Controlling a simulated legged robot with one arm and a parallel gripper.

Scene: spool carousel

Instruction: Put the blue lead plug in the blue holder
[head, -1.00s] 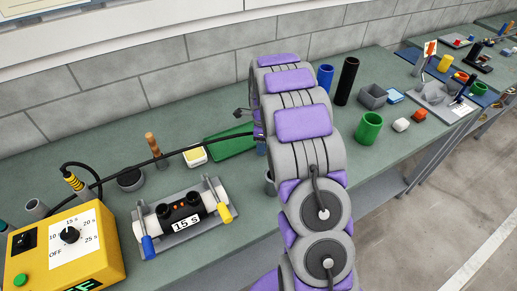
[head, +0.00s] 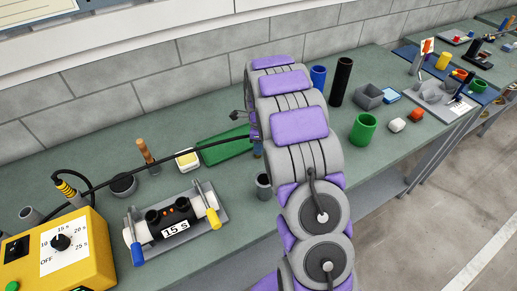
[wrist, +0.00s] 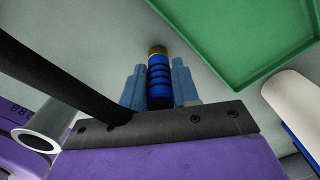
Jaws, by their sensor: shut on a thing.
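The blue lead plug (wrist: 160,88), with dark bands and a brass-coloured end, is between the grey-blue fingers of my gripper (wrist: 160,85) in the wrist view. The gripper is shut on it. In the head view my arm mostly hides the gripper (head: 257,148), near the right end of a green tray (head: 224,146). A black cable (head: 190,150) runs from there to the left. A grey cup-like holder (head: 263,186) stands beside my arm; no blue shows on it, so I cannot tell if it is the blue holder.
A yellow timer box (head: 62,250) and a clamp fixture (head: 175,222) with blue and yellow handles stand at the left. A blue cylinder (head: 318,78), a black tube (head: 342,80) and a green cup (head: 363,128) stand right of my arm. A wall borders the bench behind.

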